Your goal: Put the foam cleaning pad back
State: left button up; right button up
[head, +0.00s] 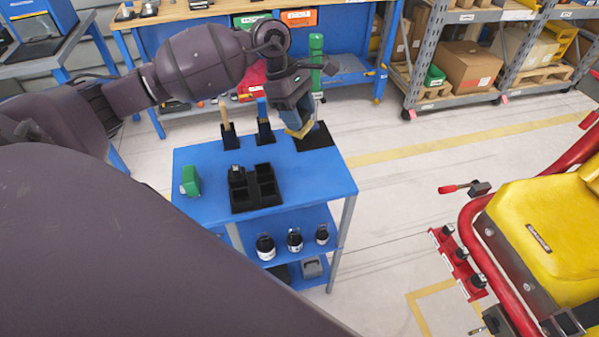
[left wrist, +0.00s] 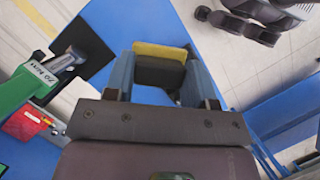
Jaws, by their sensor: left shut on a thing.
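The foam cleaning pad (left wrist: 160,52), yellow on one face and dark on the other, is between the blue-grey fingers of my left gripper (left wrist: 162,80). My left gripper (head: 299,122) is shut on it, pointing down over the back right of the blue cart. The pad's yellow edge (head: 303,131) shows at the fingertips in the head view. I cannot tell whether the pad touches the surface. My right gripper is out of view.
The blue cart (head: 325,176) also carries a black divided tray (head: 256,206), a green block (head: 190,181) and two black holders with upright handles (head: 228,133) (head: 264,130). Bottles (head: 265,247) stand on its lower shelf. A yellow seat (head: 548,225) stands at right.

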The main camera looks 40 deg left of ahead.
pick_arm(q)
notch_tip(320, 180, down, 18)
jog(key=shift+f+p, duration=0.1)
jog(key=shift+p, duration=0.5)
jog(key=o, duration=0.9)
jog(key=shift+o, duration=0.2)
